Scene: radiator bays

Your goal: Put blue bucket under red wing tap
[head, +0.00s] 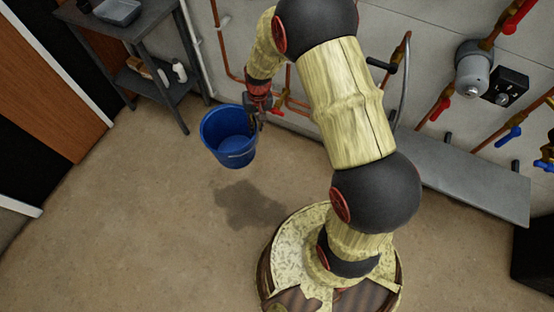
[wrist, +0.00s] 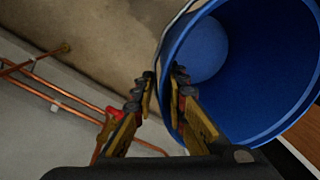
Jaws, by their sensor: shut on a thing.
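The blue bucket (head: 216,122) hangs in the air left of my arm in the head view, open side up and slightly tilted. A dark shadow lies on the floor apart from it. My gripper (head: 255,122) is shut on the bucket's right rim. In the wrist view my gripper (wrist: 165,85) has its fingers on either side of the rim of the bucket (wrist: 250,70). Red tap handles show on the copper pipes at right: a short one (head: 440,109) and a long one (head: 518,16). I cannot tell for sure which is the wing tap.
A grey bench (head: 470,183) runs along the wall under the right-hand taps. Blue-handled taps (head: 509,137) are further right. A dark shelf table (head: 160,85) with a grey tray (head: 117,11) stands upper left. The floor (head: 120,220) at left and front is clear.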

